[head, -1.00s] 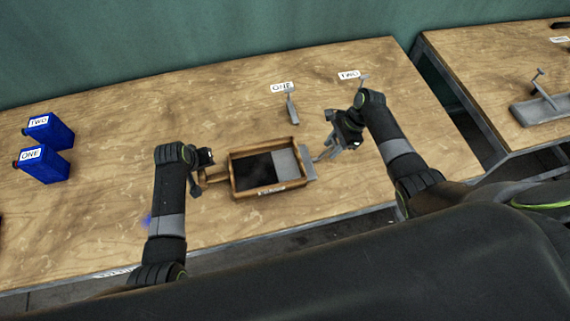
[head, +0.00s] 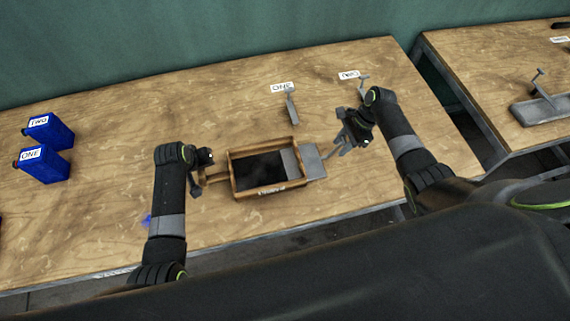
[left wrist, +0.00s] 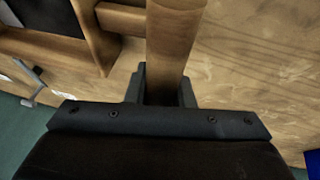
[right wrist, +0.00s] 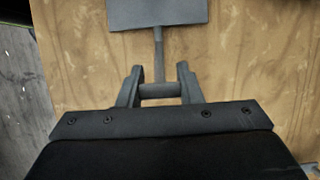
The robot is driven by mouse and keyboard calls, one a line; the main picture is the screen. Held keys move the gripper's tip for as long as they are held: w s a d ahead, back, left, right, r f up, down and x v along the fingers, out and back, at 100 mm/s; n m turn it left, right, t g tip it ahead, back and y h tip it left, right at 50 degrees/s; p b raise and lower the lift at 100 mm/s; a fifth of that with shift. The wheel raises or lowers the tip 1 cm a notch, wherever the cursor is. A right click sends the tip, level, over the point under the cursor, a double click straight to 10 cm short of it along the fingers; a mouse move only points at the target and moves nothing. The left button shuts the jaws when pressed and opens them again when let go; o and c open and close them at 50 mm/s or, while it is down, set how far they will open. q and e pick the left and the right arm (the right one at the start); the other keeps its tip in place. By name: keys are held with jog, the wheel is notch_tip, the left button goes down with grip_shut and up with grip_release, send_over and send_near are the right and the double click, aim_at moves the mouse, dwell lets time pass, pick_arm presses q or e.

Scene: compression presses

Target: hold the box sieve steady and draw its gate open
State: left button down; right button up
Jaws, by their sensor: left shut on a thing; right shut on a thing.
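The box sieve (head: 262,191) is a wooden-walled box with a dark inside, lying on the bench in the middle of the head view. My left gripper (head: 203,178) is shut on the sieve's wooden handle (left wrist: 176,40) at its left end. The grey metal gate (head: 312,161) sticks out of the sieve's right side, with part of it still inside the frame. The gate's plate also shows at the top of the right wrist view (right wrist: 157,13), with a rod running to a crossbar. My right gripper (right wrist: 160,88) is shut on that crossbar.
Two blue containers (head: 46,165) labelled ONE and TWO stand at the left. Small grey metal tools (head: 291,107) lie behind the sieve by tags ONE and TWO. A second bench (head: 500,70) with a grey tray (head: 540,108) is at the right.

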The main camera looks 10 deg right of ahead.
jog(key=shift+d, duration=0.5)
jog(key=o, duration=1.2)
jog(key=shift+c, duration=0.2)
jog(key=v, duration=1.2)
pick_arm(q)
jog(key=c, duration=1.2)
grip_release()
jog(key=shift+o, duration=0.2)
